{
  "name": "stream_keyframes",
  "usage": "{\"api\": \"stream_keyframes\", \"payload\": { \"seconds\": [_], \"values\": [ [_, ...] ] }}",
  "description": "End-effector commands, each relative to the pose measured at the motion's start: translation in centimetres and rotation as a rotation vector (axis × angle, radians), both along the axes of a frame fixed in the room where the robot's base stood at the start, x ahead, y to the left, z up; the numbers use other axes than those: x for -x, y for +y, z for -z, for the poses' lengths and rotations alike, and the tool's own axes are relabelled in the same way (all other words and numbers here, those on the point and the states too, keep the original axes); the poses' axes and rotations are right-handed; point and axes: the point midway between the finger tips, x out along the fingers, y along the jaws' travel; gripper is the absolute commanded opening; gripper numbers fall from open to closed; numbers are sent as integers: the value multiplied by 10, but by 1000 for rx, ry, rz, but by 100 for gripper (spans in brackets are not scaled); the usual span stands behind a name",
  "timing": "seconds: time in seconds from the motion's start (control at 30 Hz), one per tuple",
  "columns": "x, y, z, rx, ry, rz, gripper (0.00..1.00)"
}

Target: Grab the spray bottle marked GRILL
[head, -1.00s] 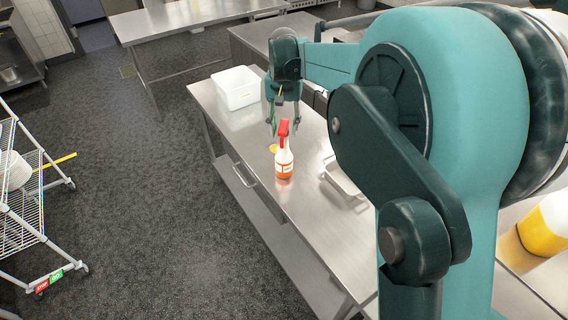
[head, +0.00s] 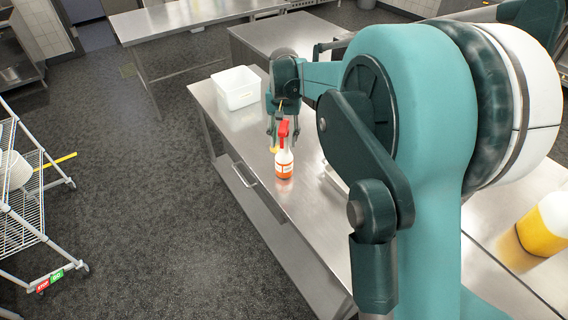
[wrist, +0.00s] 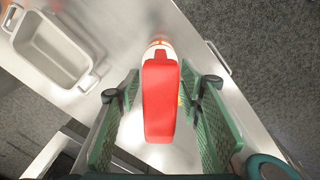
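A white spray bottle (head: 284,170) with a red trigger head and an orange lower part stands upright on the steel table. Its label is too small to read in the head view. My gripper (head: 283,140) is close to the bottle's red head. In the wrist view, the red head (wrist: 160,100) fills the middle, between the two open green fingers of my gripper (wrist: 160,92). Gaps show on both sides, so the fingers do not appear to touch it. The red head hides most of the bottle's body there.
A white tub (head: 237,88) stands at the table's far left corner. A pale tray with handles (wrist: 37,74) lies near the bottle in the wrist view. The steel table (head: 305,225) is clear in front of the bottle. A wire cart (head: 30,205) stands at left.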

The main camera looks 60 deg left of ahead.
Motion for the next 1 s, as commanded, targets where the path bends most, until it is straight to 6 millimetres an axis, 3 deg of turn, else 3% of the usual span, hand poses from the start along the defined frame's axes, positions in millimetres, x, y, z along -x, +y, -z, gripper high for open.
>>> {"api": "stream_keyframes", "payload": {
  "seconds": [0.37, 0.67, 1.0],
  "values": [
    [0, 0, 0, 0, 0, 0, 37],
    [0, 0, 0, 0, 0, 0, 0],
    [0, 0, -1, 0, 0, 0, 0]
  ]
}}
